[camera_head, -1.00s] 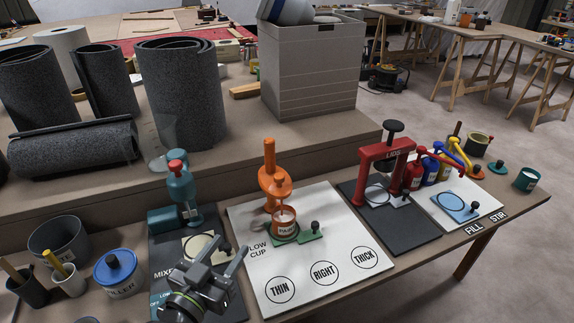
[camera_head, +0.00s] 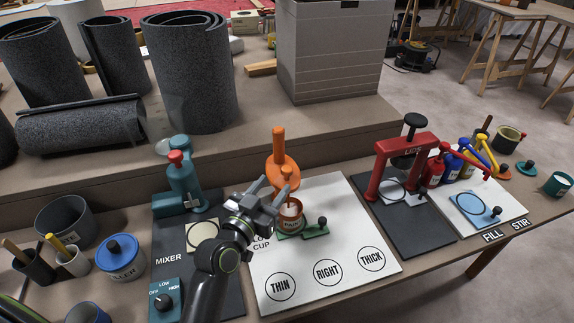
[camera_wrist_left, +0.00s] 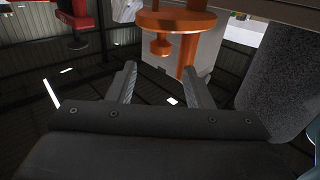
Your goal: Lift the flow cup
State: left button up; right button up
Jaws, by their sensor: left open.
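The orange flow cup stand (camera_head: 279,150), with a tall post, a round plate and a small knob, stands at the back of the white board (camera_head: 345,210) marked FLOW CUP. My left gripper (camera_head: 272,187) is open and empty, just in front and to the left of it, partly covering the FLOW CUP lettering. In the left wrist view the orange plate (camera_wrist_left: 177,20) is ahead of and above the open fingers, apart from them. A small paint pot (camera_head: 291,222) sits below the orange plate, partly hidden by my gripper. My right gripper is not in view.
A green plate with a black knob (camera_head: 316,231) lies beside the pot. The teal mixer (camera_head: 184,185) stands to the left, the red lid press (camera_head: 405,150) to the right. Rolled grey mats (camera_head: 190,80) stand behind. The board's THIN, RIGHT and THICK circles are bare.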

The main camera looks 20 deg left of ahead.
aim_at(287, 168)
pick_arm(q)
jog(key=w, duration=0.2)
jog(key=w+d, duration=0.1)
jog(key=w, duration=0.4)
jog(key=shift+w+d+p, duration=0.25)
jog(key=shift+w+p, duration=0.05)
jog(key=shift+w, duration=0.05)
grip_shut()
